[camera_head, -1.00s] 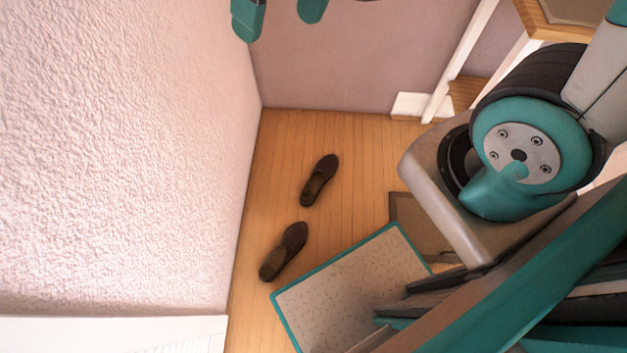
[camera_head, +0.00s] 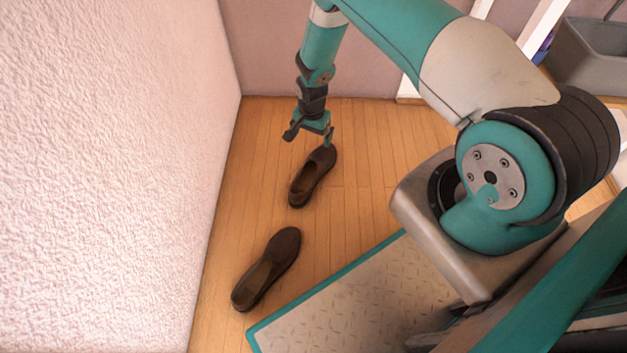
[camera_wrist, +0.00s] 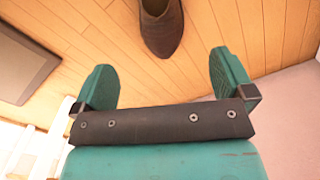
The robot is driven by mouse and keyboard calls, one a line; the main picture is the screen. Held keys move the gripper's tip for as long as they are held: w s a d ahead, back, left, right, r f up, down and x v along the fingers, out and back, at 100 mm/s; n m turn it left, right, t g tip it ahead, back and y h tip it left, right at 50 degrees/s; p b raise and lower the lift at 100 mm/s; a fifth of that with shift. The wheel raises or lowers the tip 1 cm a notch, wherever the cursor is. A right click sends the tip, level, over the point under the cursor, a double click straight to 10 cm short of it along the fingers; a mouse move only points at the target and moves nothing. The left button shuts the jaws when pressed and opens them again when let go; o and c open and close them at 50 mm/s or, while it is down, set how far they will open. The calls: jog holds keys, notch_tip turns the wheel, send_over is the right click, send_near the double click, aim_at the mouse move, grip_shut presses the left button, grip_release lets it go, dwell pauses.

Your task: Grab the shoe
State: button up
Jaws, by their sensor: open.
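Two dark brown slip-on shoes lie apart on the wooden floor. The far shoe (camera_head: 312,178) is in the middle of the head view, and the near shoe (camera_head: 266,268) is lower left of it. My gripper (camera_head: 309,137) is above the toe end of the far shoe, with its fingers pointing down. In the wrist view, my gripper (camera_wrist: 162,85) is open and empty. The toe of a shoe (camera_wrist: 162,28) shows at the top there, beyond the fingertips and roughly between them. The rest of that shoe is cut off.
A textured pale wall (camera_head: 100,170) rises left of the shoes, and another wall (camera_head: 268,60) stands behind. A grey bin (camera_head: 590,65) is at the upper right. The wooden floor (camera_head: 350,190) around the shoes is clear. A dark flat panel (camera_wrist: 22,65) shows left in the wrist view.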

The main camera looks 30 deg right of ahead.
jog(key=b, duration=0.6)
send_over(313, 172)
jog(key=f, duration=1.3)
jog(key=shift+w+d, duration=0.15)
jog(key=shift+w, duration=0.1)
jog(key=f+b, duration=0.2)
jog(key=f, duration=0.1)
jog(key=f+b, duration=0.2)
jog(key=shift+s+f, duration=0.2)
jog(key=shift+s, duration=0.05)
jog(key=shift+r, duration=0.1)
jog(key=c, duration=1)
